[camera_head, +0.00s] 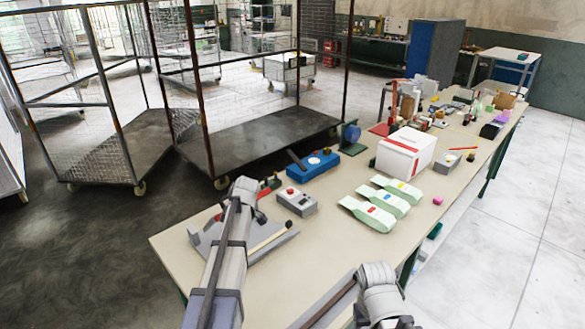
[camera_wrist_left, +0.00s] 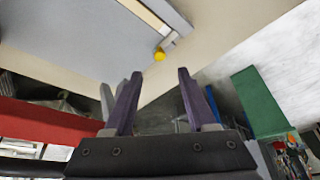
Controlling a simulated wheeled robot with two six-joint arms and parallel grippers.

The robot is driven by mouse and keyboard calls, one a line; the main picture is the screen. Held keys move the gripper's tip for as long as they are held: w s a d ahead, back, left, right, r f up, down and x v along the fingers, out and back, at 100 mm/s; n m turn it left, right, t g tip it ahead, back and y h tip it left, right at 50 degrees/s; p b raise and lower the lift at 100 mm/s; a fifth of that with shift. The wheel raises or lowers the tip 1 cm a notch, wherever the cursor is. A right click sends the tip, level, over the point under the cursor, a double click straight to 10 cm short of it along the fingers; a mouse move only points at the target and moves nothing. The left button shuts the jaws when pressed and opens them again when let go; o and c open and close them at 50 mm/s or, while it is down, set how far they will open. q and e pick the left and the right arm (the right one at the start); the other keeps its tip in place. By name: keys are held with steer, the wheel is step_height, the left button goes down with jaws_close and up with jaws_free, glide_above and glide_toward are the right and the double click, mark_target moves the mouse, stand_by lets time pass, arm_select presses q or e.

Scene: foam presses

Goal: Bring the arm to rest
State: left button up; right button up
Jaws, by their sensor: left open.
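In the left wrist view my left gripper (camera_wrist_left: 158,76) is open, with two dark purple fingers apart and nothing between them.
A grey-based press (camera_head: 268,243) stands beside my left arm. Near it are a grey button box (camera_head: 297,202), a blue device (camera_head: 313,166), pale green pieces (camera_head: 382,203) and a white box (camera_head: 405,153). Wheeled cages (camera_head: 262,133) stand behind. The table's near middle is clear.

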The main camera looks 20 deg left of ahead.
arm_select(q)
steer(key=s+d+m+h, duration=0.1)
steer(key=s+d+m, duration=0.5)
steer(key=d, duration=0.5)
steer(key=s+d+f+m+h, duration=0.1)
steer(key=s+d+m, duration=0.5)
steer(key=d+m, duration=0.4)
steer(key=s+d+f+m+t+h+b, duration=0.1)
steer(key=s+d+m, duration=0.6)
steer(key=d, duration=0.7)
steer(key=shift+f+m, duration=0.25)
steer(key=shift+m, duration=0.65)
steer(key=shift+d, duration=0.1)
